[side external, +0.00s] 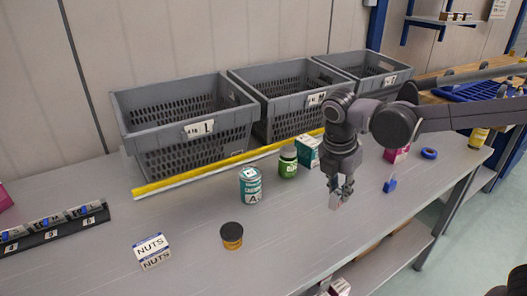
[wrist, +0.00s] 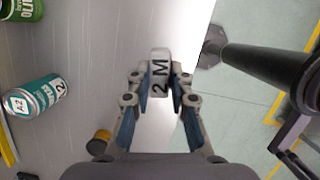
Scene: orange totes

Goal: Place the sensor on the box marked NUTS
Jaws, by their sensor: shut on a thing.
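My gripper (side external: 340,190) is shut on a small pale block, which looks like the sensor (wrist: 159,72); dark characters reading like "2 M" show on it. In the wrist view, my gripper's fingers (wrist: 159,90) are on either side of it. In the side view the sensor (side external: 335,202) is mostly hidden by the fingers and hangs above the table near its front edge. The box marked NUTS (side external: 152,250) is small and white with dark bands, at the front left of the table, well left of my gripper. It is not in the wrist view.
A dark-lidded jar (side external: 232,236), a teal can (side external: 250,186), a green jar (side external: 288,162) and a teal-white carton (side external: 307,151) stand between. Grey crates (side external: 190,145) line the back behind a yellow strip (side external: 170,183). A numbered rack (side external: 50,228) is far left. The table around NUTS is clear.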

